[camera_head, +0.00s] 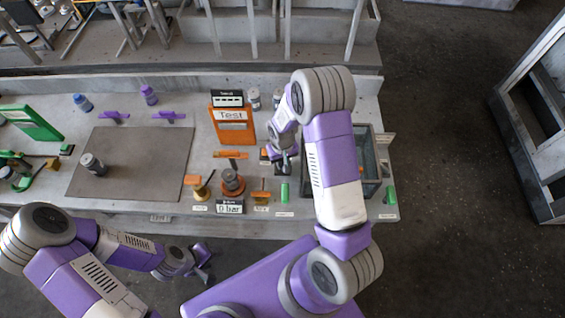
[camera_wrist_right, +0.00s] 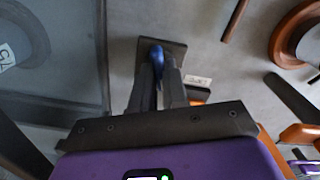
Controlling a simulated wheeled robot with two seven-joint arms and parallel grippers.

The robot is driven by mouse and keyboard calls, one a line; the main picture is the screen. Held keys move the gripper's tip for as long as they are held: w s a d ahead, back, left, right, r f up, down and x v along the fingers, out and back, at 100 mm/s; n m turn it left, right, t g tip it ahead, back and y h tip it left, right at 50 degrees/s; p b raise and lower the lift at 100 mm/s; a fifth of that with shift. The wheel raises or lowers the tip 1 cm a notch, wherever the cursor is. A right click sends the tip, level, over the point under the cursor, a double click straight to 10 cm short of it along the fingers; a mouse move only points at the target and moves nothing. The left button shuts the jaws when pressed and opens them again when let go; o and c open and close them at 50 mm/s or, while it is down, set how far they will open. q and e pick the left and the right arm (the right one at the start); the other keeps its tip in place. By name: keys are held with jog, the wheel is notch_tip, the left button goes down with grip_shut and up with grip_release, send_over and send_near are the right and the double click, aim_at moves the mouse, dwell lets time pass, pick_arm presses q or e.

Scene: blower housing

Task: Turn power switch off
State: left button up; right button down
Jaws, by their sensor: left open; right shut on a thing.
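In the right wrist view, a blue lever (camera_wrist_right: 157,58) stands on a dark square plate (camera_wrist_right: 176,52) with a small white label beside it. The label is too small to read; this looks like the power switch. My right gripper (camera_wrist_right: 158,82) is shut on the blue lever, with one dark finger on each side of it. In the head view my right gripper (camera_head: 284,156) is over the right part of the table and largely hides the switch. My left gripper (camera_head: 203,262) is open and empty, in front of the table's front edge.
A dark-walled bin (camera_head: 366,165) stands right of the right gripper, partly behind my arm. An orange "Test" panel (camera_head: 232,130) stands at the back. Several small fixtures, including a round orange-based one (camera_head: 232,185), are to the left. A grey mat (camera_head: 130,175) lies further left.

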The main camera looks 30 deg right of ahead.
jog(key=shift+n, duration=1)
jog(key=c, duration=1.1)
grip_release()
jog(key=shift+c, duration=0.2)
jog(key=shift+r, duration=0.1)
notch_tip(320, 180, up, 7)
jog(key=shift+r, duration=0.2)
jog(key=shift+r, duration=0.1)
